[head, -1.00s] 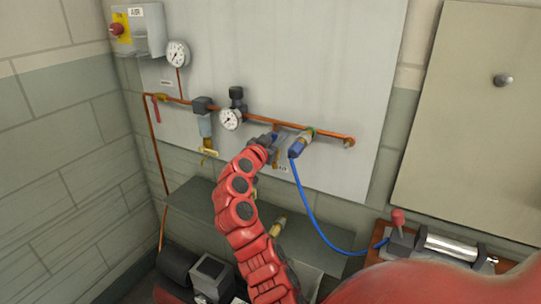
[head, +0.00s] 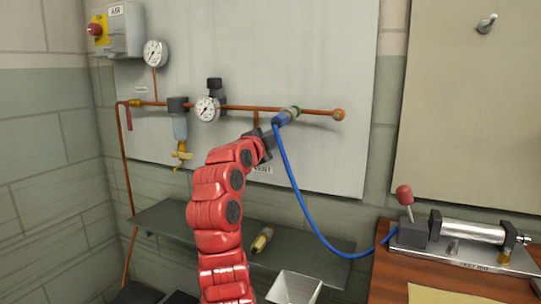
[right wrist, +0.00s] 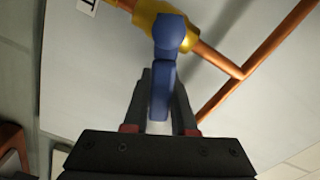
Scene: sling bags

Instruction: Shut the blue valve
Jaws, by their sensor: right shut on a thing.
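The blue valve's lever (right wrist: 160,85) shows in the right wrist view, on a brass body (right wrist: 150,12) on a copper pipe. The lever lies at a steep angle across that pipe. My right gripper (right wrist: 158,100) has its two dark fingers on either side of the lever and is shut on it. In the head view my right gripper (head: 264,143) is below the copper line, by the VENT label (head: 262,170), and hides the valve. My left gripper is not in view.
A blue hose (head: 295,190) hangs from a fitting (head: 285,117) just above my right gripper. Gauges (head: 207,108) and a filter bowl (head: 180,127) are on the line to the left. A shelf (head: 170,222) is below. A bench with a cylinder (head: 472,231) stands at right.

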